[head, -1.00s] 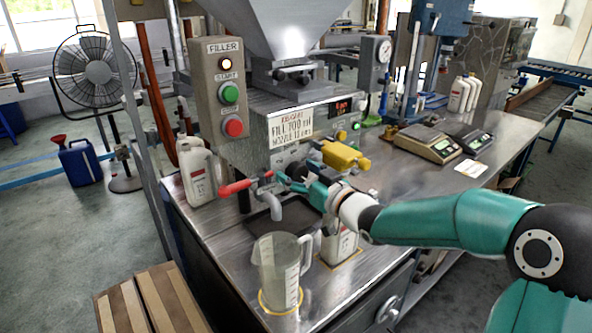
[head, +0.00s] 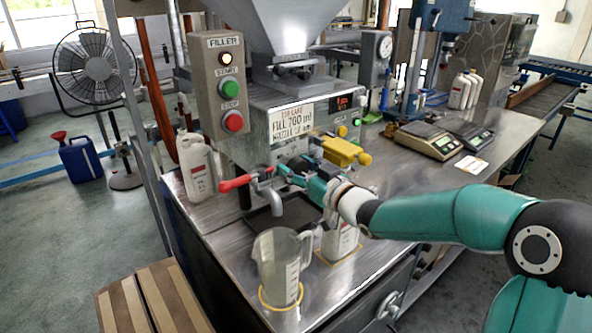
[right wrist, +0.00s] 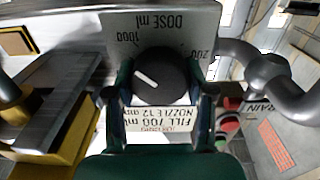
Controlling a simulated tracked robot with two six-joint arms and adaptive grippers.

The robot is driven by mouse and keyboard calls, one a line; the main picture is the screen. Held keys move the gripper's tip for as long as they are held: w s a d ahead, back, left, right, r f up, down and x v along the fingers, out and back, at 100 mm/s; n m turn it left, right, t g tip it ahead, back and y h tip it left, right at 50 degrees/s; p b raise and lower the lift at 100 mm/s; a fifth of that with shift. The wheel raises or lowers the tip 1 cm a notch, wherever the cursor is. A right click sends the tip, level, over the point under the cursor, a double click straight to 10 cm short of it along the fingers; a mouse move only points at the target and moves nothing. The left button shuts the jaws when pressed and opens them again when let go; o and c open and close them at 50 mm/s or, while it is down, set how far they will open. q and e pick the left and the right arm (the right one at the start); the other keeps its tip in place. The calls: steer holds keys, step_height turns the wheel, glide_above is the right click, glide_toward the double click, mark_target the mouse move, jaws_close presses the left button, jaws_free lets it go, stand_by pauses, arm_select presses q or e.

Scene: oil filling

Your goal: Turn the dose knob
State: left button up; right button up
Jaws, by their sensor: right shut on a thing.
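The dose knob (right wrist: 160,78) is round and black with a white pointer line, on a plate lettered DOSE ml. The plate appears upside down in the right wrist view; the pointer slants toward the upper left, on the 1000 side. My right gripper (right wrist: 160,88) is shut on the knob, a finger at either side. In the head view my right gripper (head: 284,170) reaches the filler's front below the card (head: 291,121) reading FILL 700 ml, and the knob is hidden there. My left gripper is not in view.
A clear measuring jug (head: 280,268) stands below the spout, near the bench front. A white bottle (head: 339,241) stands under my right wrist. A red-handled valve (head: 245,180) and a yellow part (head: 340,150) flank the gripper. Another white bottle (head: 197,168) stands left.

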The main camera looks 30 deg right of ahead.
steer(key=shift+f+n+b, duration=0.2)
steer(key=shift+n+b, duration=0.2)
steer(key=shift+b, duration=0.25)
steer(key=n+b, duration=0.3)
steer(key=b, duration=0.1)
steer(key=n+b, duration=0.3)
steer(key=shift+a+f+n+b, duration=0.15)
steer(key=shift+n+b, duration=0.15)
steer(key=shift+b, duration=0.1)
steer(key=n+b, duration=0.3)
steer(key=n, duration=0.1)
steer(key=shift+a+n, duration=0.1)
steer(key=shift+n, duration=0.2)
steer(key=n+b, duration=0.1)
steer(key=n, duration=0.1)
steer(key=n+b, duration=0.1)
steer(key=n, duration=0.2)
steer(key=shift+f+n+b, duration=0.2)
steer(key=shift+n+b, duration=0.1)
steer(key=o, duration=1.1)
steer(key=shift+a+r, duration=0.1)
steer(key=shift+o, duration=0.2)
steer(key=shift+r, duration=0.1)
